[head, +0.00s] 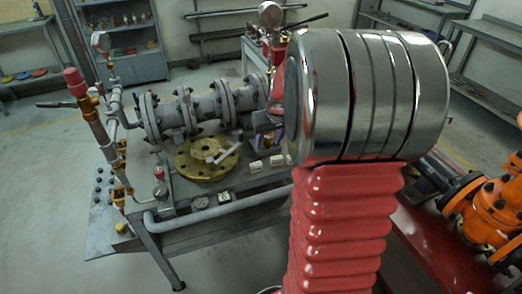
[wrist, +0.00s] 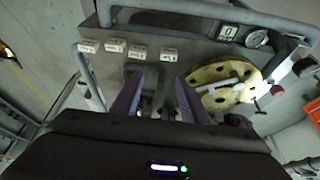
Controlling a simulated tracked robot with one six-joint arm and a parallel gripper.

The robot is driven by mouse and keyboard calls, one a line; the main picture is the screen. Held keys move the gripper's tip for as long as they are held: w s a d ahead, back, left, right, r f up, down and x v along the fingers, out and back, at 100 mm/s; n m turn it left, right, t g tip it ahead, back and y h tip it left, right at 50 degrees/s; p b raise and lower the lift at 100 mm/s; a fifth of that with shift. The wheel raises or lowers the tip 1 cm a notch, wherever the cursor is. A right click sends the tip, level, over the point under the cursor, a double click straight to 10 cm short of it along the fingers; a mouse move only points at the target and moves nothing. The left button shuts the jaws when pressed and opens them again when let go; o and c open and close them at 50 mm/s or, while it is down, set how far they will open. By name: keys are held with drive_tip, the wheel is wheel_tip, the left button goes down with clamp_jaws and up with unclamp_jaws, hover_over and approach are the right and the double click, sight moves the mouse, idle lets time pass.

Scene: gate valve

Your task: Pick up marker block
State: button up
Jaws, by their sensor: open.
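Several small white blocks with dark markings lie in a row on the grey bench; one is the white block (wrist: 168,54) at the right end of the row in the wrist view. In the head view, a white block (head: 255,167) shows at the bench's front edge, with others to its right, partly hidden by my arm. I cannot tell which one is the marker block. My gripper (wrist: 157,80) is open, its two purple-grey fingers pointing toward the bench just short of the row in the picture. No block shows between the fingers. In the head view my arm mostly hides the gripper.
A yellow round flange (head: 207,158) with a pale T-shaped tool lies left of the blocks in the head view. Grey valve piping (head: 185,113) stands behind it. A grey rail (head: 215,208) runs along the bench front. Orange valves (head: 495,210) stand at right.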

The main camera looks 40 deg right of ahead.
approach(277, 157)
drive_tip(key=v, duration=0.3)
drive_tip(key=shift+a+r+m, duration=0.2)
drive_tip(key=shift+r+m, duration=0.05)
drive_tip(key=shift+m, duration=0.05)
drive_tip(key=shift+x, duration=4.1)
drive_tip(key=shift+x, duration=2.8)
drive_tip(key=shift+s+d, duration=0.1)
